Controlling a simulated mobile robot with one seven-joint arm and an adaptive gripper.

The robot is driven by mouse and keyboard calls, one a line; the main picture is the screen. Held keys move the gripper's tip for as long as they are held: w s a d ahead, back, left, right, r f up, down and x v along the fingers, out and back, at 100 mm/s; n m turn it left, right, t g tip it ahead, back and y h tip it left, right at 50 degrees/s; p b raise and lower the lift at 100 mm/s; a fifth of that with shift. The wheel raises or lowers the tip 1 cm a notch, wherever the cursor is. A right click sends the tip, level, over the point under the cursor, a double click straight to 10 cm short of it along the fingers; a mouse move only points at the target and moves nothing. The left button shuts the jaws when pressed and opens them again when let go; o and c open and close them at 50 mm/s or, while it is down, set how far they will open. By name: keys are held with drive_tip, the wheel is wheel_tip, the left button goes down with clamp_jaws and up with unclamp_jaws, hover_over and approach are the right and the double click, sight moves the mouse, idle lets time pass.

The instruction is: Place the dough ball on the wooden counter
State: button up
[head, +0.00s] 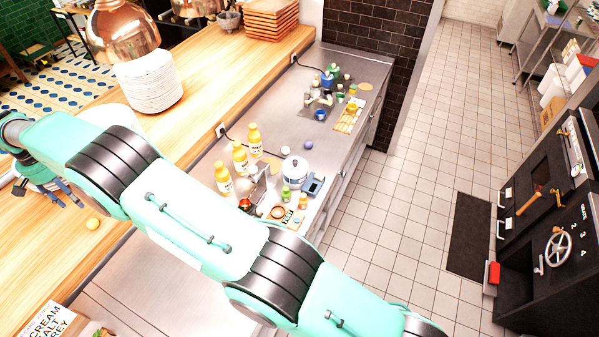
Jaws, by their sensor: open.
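A small yellow ball (92,223), which looks like the dough ball, rests on the wooden counter (30,240) at the left, near the counter's inner edge. My gripper (62,200) is at the far left, above the wooden counter, to the left of and a little beyond the ball. It is open and apart from the ball. Nothing shows between its fingers, though they are small and partly hidden.
The steel worktop (285,110) holds yellow bottles (240,158), a white pot (294,168) and small jars. A printed sign (45,322) is at lower left. The tiled floor (410,190) is mostly clear.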

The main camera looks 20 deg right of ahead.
drive_tip(key=w+d+r+t+y, duration=0.1)
drive_tip(key=d+r+t, duration=0.1)
drive_tip(key=d+r, duration=2.7)
drive_tip(key=s+d+r, duration=0.2)
drive_tip(key=s+d, duration=0.2)
drive_tip(key=d, duration=0.3)
drive_tip(key=s+d+r+m+t, duration=0.1)
drive_tip(key=s+d+r, duration=0.15)
drive_tip(key=d, duration=0.45)
drive_tip(key=s+d+r, duration=0.1)
drive_tip(key=s+d, duration=0.3)
drive_tip(key=d, duration=0.3)
drive_tip(key=s+d+t, duration=0.2)
drive_tip(key=s+d, duration=1.4)
drive_tip(key=s, duration=0.4)
drive_tip(key=s+d+f, duration=0.2)
drive_tip(key=s+f, duration=0.1)
drive_tip(key=s, duration=0.2)
drive_tip(key=s+d+f+m+h, duration=0.1)
drive_tip(key=s+d+f, duration=0.2)
drive_tip(key=s, duration=0.3)
drive_tip(key=shift+d+f+t, duration=0.15)
drive_tip(key=shift+f+t, duration=0.15)
drive_tip(key=shift+f, duration=0.15)
